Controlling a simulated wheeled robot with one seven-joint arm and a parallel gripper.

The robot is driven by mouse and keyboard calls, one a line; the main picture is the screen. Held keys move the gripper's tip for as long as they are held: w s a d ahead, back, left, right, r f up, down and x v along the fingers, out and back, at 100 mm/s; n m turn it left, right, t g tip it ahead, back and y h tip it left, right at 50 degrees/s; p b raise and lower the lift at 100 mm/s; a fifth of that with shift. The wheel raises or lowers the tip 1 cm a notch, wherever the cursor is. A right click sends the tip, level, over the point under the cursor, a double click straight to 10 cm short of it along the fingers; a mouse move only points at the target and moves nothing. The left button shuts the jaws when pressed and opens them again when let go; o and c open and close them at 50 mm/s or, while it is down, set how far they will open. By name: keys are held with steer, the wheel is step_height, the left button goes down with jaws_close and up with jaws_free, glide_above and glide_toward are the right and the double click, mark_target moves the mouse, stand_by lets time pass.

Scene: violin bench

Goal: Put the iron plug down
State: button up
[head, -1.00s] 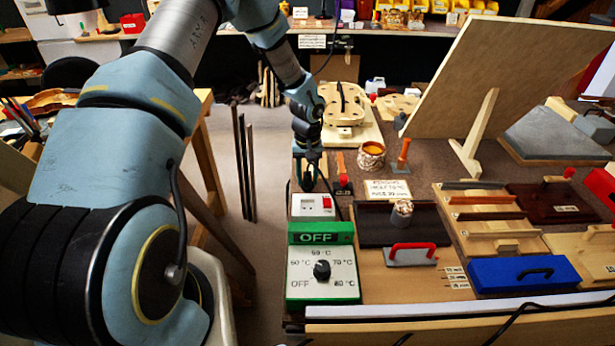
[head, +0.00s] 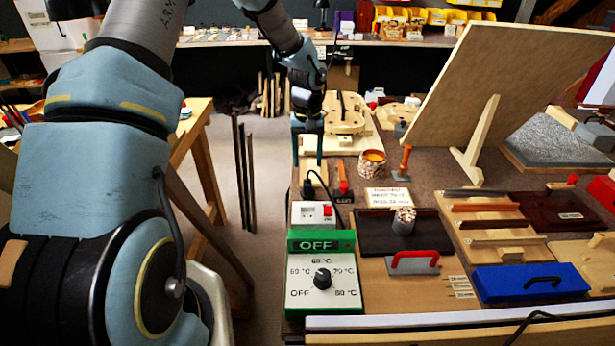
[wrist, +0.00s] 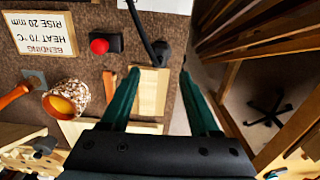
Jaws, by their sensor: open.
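The iron plug (head: 308,188) is a small black plug with a black cord. It rests at the near end of a light wooden block (head: 312,168), just behind the white socket box (head: 313,214). In the wrist view the plug (wrist: 161,48) lies beyond my fingertips, its cord running up and left. My gripper (head: 308,162) is open and empty above the wooden block.
A red-buttoned switch (head: 343,188), a pot (head: 372,163) and a label card (head: 388,197) stand to the right. The green heat controller (head: 322,270) reads OFF in front. The bench's left edge is close, with open floor beyond.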

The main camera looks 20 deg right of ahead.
steer(key=shift+a+r, duration=0.1)
steer(key=shift+r, duration=1.4)
steer(key=s+a+r, duration=0.3)
steer(key=s+a, duration=0.1)
steer(key=a, duration=0.5)
steer(key=s+a+r+n+t, duration=0.1)
steer(key=s+a+r, duration=0.2)
steer(key=a, duration=0.6)
steer(key=s+a+r+n, duration=0.1)
steer(key=s+a+r, duration=0.2)
steer(key=s+a, duration=0.3)
steer(key=a, duration=0.4)
steer(key=shift+s+r+t, duration=0.25)
steer(key=shift+s+t, duration=0.05)
